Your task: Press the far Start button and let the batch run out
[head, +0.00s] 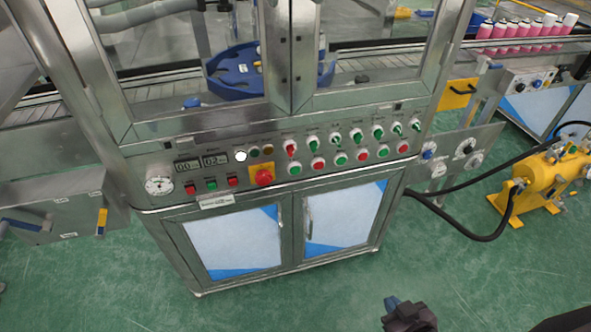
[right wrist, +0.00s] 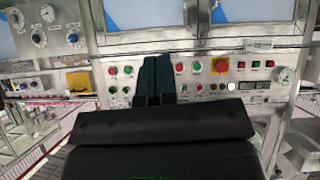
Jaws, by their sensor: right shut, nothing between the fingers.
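A steel control panel (head: 270,195) spans the front of the crimping machine. On its right half is a row of alternating green and red push buttons, with a green one (head: 295,168) at its left end and a red one (head: 403,147) at its right end. Switches sit above them. Labels are too small to read, so I cannot tell which button is the far Start. My right gripper (head: 391,303) is low in front of the machine, apart from the panel. In the right wrist view its dark fingers (right wrist: 153,75) are shut and empty, covering part of the inverted panel. My left gripper is not in view.
A red emergency knob on a yellow plate (head: 263,176), two digital displays (head: 202,163) and a lit white lamp (head: 241,156) are on the panel. Pink cans (head: 515,32) stand on the conveyor at top right. A yellow pump (head: 540,183) with black hoses stands right. Green floor is clear in front.

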